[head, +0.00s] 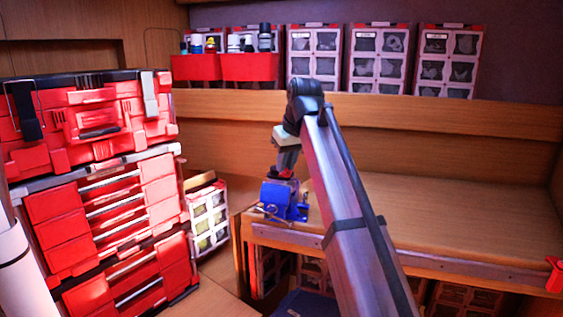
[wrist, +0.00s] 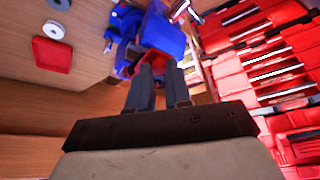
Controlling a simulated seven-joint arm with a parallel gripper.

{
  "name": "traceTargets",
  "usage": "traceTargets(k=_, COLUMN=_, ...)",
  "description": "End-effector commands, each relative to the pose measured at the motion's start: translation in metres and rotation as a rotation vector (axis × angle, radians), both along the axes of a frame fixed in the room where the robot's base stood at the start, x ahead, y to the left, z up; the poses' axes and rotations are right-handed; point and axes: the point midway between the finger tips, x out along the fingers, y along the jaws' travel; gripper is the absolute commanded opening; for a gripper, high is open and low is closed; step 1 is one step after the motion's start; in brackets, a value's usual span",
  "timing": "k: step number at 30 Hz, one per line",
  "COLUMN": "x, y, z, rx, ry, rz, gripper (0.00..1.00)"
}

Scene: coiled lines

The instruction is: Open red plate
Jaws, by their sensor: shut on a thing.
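My gripper (wrist: 158,70) points at the blue vise (wrist: 160,32) on the bench, which also shows in the head view (head: 286,200). Its two dark fingers are a little apart, with a red part (wrist: 158,58) at and between their tips. The red part lies against the vise; its full shape is hidden by the fingers. In the head view the gripper (head: 287,172) reaches down just above the vise, with a bit of red at its tips. A separate flat red plate (wrist: 52,56) with rounded corners and a white spot lies on the wood in the wrist view.
A white disc (wrist: 53,30) lies beside the flat red plate. A stack of red toolboxes and drawers (head: 105,195) stands at the left. Red bins (head: 250,67) and labelled cases (head: 378,60) line the back shelf.

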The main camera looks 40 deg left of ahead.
Motion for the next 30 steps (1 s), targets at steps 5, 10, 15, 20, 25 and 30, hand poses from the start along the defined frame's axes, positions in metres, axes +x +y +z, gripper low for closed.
traceTargets(k=5, x=0.0037, y=-0.0053, z=0.0003, rx=0.000, ry=0.001, rz=0.098, gripper=0.00)
traceTargets(k=10, x=0.0059, y=-0.0084, z=0.0003, rx=0.000, ry=0.000, rz=0.159, gripper=0.00)
traceTargets(k=15, x=0.0064, y=-0.0095, z=0.0002, rx=0.000, ry=0.000, rz=0.188, gripper=0.00)
traceTargets(k=20, x=0.0064, y=-0.0098, z=0.0001, rx=-0.001, ry=0.001, rz=0.195, gripper=0.00)
traceTargets(k=25, x=0.0064, y=-0.0098, z=0.0000, rx=-0.001, ry=0.000, rz=0.194, gripper=0.00)
traceTargets(k=30, x=0.0064, y=-0.0098, z=0.0000, rx=-0.001, ry=0.001, rz=0.193, gripper=0.27)
